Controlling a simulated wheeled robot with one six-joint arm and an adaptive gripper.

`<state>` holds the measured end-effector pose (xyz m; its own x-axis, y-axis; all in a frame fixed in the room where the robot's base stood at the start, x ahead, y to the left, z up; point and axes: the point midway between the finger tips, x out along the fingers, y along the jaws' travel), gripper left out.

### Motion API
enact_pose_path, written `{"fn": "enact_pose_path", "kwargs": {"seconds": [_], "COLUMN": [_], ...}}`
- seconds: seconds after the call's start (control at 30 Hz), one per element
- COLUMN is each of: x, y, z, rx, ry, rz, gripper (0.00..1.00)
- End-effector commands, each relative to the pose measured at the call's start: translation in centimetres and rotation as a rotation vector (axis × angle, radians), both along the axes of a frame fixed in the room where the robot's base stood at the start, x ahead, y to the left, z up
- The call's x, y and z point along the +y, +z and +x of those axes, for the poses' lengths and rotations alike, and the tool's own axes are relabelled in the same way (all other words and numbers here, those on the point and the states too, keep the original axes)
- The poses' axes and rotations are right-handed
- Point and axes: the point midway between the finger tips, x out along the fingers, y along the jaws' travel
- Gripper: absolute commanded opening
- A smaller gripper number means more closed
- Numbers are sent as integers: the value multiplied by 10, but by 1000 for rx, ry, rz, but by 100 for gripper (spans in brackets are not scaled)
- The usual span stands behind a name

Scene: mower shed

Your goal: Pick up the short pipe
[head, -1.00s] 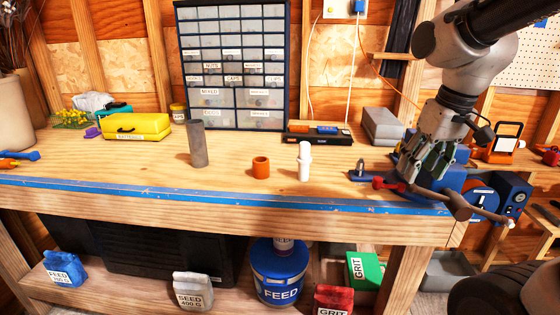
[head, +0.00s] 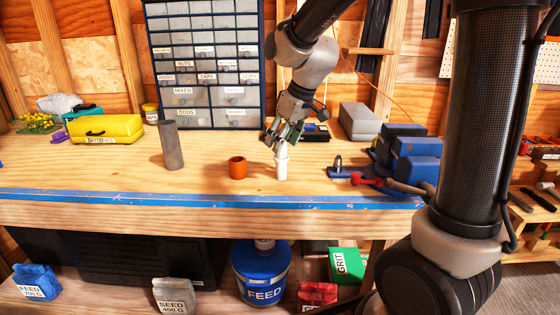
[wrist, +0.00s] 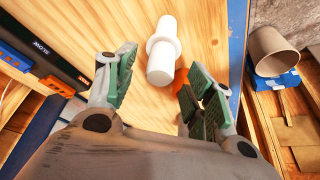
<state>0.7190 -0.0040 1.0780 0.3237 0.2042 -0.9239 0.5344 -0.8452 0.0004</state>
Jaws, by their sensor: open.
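A white pipe piece (head: 282,163) with a collar round it stands upright on the workbench (head: 110,172). In the wrist view the white pipe (wrist: 163,48) shows just beyond and between my fingertips, seen from above. My gripper (head: 283,142) is open and empty, over the top of the white pipe; contact cannot be told. It also shows in the wrist view (wrist: 162,82). A short orange tube (head: 237,168) stands left of the white pipe, partly hidden in the wrist view. A taller grey cylinder (head: 170,146) stands further left.
A drawer cabinet (head: 206,60) stands behind, with a dark box (head: 316,133) near its right edge. A grey block (head: 358,121) and a blue vise (head: 408,150) with a red-ended handle are to the right. The bench's blue front edge (head: 130,197) is near.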

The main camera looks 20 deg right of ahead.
Motion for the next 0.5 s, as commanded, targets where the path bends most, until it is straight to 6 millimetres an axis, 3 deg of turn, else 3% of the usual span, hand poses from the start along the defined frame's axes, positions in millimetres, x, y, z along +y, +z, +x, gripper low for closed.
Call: {"fn": "enact_pose_path", "kwargs": {"seconds": [0.13, 0.37, 0.4, 0.5], "x": [4, 5, 4, 4], "y": [-17, -19, -19, -19], "z": [5, 7, 7, 7], "rx": [2, -1, 0, 0], "ry": [-1, -1, -1, -1], "rz": [0, 1, 0, 0], "gripper": [53, 53, 51, 33]}}
